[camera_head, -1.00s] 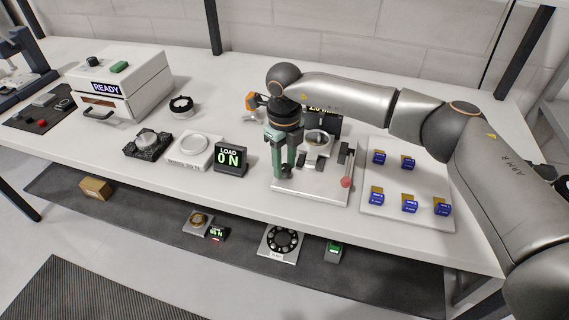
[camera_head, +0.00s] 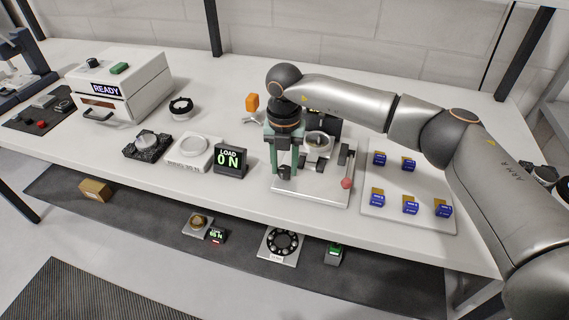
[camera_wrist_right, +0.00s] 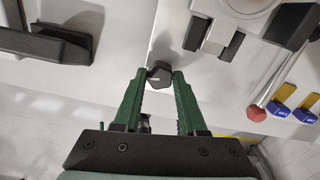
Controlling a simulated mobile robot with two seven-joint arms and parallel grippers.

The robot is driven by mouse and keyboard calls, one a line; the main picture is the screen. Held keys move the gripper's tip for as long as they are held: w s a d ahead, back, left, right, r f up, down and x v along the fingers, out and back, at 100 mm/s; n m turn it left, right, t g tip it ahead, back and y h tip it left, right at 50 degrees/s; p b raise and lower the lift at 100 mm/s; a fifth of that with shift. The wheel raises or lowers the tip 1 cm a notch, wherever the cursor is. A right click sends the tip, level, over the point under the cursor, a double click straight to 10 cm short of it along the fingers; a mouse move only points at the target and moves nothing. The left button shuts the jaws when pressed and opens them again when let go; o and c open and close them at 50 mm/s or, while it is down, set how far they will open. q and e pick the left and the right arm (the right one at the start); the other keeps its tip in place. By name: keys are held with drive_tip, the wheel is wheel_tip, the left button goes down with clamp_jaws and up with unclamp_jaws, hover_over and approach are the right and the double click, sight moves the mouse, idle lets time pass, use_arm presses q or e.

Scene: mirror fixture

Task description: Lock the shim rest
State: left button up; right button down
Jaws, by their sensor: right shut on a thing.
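The mirror fixture stands on a pale metal plate (camera_head: 312,198) near the bench's front edge. A small black knob (camera_head: 284,173) sits at the plate's front left. My right gripper (camera_head: 286,168) points down over it and its green fingers are shut on the knob. In the right wrist view the knob (camera_wrist_right: 160,73) lies between the two fingertips (camera_wrist_right: 163,76). A round light mount (camera_head: 318,142) stands behind, partly hidden by my gripper. A lever with a red ball (camera_head: 346,183) is at the plate's right. I cannot tell which part is the shim rest. My left gripper is not in view.
A tray (camera_head: 384,218) with several blue-and-gold shims lies right of the fixture. A load display (camera_head: 230,158) reading 0 N stands to the left, beside a white ring stand (camera_head: 190,150). An orange item (camera_head: 252,102) stands behind. A white box (camera_head: 120,83) reads READY.

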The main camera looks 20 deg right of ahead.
sight(285, 169)
drive_tip(key=shift+m, duration=0.9)
drive_tip(key=shift+c, duration=2.3)
unclamp_jaws()
wheel_tip(285, 169, up, 13)
drive_tip(key=b, duration=0.1)
drive_tip(key=shift+f, duration=0.2)
